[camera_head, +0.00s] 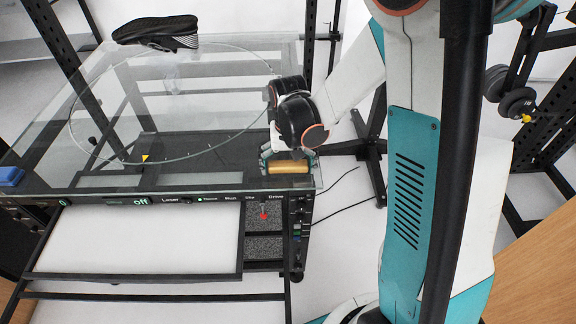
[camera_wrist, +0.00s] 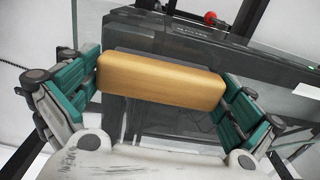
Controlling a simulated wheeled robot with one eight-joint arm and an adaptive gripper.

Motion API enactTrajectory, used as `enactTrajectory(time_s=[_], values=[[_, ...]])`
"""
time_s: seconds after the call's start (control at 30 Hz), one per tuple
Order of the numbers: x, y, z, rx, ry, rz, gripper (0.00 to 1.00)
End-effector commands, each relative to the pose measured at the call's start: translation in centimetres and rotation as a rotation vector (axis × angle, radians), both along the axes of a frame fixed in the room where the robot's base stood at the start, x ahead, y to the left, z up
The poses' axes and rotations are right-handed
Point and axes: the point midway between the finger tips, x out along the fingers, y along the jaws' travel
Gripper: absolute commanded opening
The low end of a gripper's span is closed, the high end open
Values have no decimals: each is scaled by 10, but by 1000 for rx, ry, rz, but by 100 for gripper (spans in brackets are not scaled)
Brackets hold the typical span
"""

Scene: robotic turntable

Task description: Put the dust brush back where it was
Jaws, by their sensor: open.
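The dust brush shows as a wooden, tan block (camera_head: 288,167) at the front right corner of the glass-topped turntable (camera_head: 200,177). In the wrist view the wooden block (camera_wrist: 160,80) lies between the two teal fingers of my gripper (camera_wrist: 163,88). The fingers stand at its two ends, very close to it. Whether they touch it is hard to tell. In the head view my gripper (camera_head: 286,157) is at the same corner, right behind the block. My gripper is open. Any bristles under the block are hidden.
A black shoe (camera_head: 157,31) sits at the back of the glass top. A small blue object (camera_head: 10,176) lies at its left front edge. A control panel (camera_head: 180,200) with a red knob (camera_head: 263,215) runs along the front. The middle of the glass is clear.

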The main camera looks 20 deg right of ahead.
Motion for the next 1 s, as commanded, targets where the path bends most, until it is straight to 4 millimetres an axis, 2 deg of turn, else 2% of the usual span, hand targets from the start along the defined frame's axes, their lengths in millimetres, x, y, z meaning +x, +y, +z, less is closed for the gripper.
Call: enactTrajectory(time_s=[0.17, 0.27, 0.5, 0.7, 1.0], values=[[0, 0, 6, 0, 0, 0, 100], [0, 0, 21, 0, 0, 0, 100], [0, 0, 72, 0, 0, 0, 100], [0, 0, 106, 0, 0, 0, 100], [-3, 0, 130, 0, -14, 7, 100]])
